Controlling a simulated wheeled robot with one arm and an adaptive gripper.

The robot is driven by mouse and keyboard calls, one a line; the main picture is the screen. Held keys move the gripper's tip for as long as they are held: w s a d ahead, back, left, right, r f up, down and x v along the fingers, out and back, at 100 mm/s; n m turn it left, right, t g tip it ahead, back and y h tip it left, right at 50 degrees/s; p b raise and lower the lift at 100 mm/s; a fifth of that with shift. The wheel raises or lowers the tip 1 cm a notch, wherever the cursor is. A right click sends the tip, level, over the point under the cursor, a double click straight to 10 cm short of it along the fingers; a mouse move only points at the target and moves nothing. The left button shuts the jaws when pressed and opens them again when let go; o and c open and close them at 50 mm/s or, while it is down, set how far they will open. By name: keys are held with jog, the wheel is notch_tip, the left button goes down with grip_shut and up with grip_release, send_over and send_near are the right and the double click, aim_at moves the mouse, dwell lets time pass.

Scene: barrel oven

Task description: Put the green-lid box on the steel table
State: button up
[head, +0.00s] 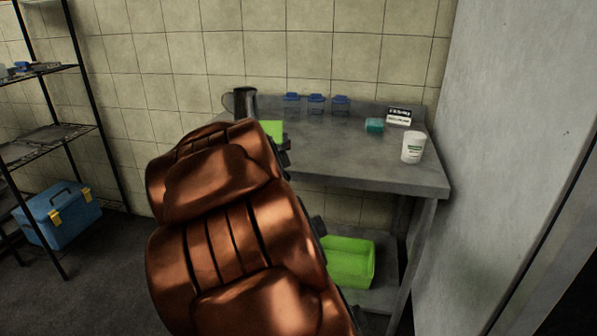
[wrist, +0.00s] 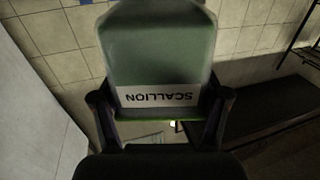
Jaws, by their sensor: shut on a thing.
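The green-lid box (wrist: 158,55) fills the middle of the wrist view. It has a pale green translucent body, a white label reading SCALLION, upside down there, and a bright green lid edge. My gripper (wrist: 160,112) is shut on it, one dark finger at each side. In the head view, a bright green patch of the box (head: 272,131) shows past my arm, in front of the steel table's left part; my arm hides the rest. I cannot tell whether the box touches the table. The steel table (head: 365,168) stands against the tiled wall.
On the table stand a dark jug (head: 243,102), several blue-lidded containers (head: 316,104), a teal box (head: 374,125), a small sign (head: 399,116) and a white tub (head: 412,147). The table's middle and front are clear. A green crate (head: 348,262) sits below. A rack (head: 75,135) stands left.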

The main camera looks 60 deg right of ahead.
jog(key=s+d+f+m+g+h+b, duration=0.1)
jog(key=s+d+g, duration=0.1)
jog(key=s, duration=0.4)
jog(key=s+d+f+m+g+h+b, duration=0.1)
jog(key=s+d+m+g+b, duration=0.15)
jog(key=s, duration=0.35)
jog(key=shift+n+t, duration=0.25)
jog(key=shift+w+d+f+p, duration=0.8)
jog(key=shift+w+d+p, duration=1.1)
jog(key=shift+p, duration=1.2)
jog(key=shift+w+d+f+p, duration=0.75)
jog(key=shift+w+d+p, duration=0.5)
jog(key=shift+w+p, duration=1.55)
jog(key=shift+w+d+f+p, duration=0.8)
jog(key=shift+w+d+p, duration=0.95)
jog(key=shift+p, duration=1.65)
jog(key=shift+w+a+f, duration=0.1)
jog(key=shift+a+f, duration=0.05)
jog(key=o, duration=1.3)
jog(key=shift+a, duration=0.1)
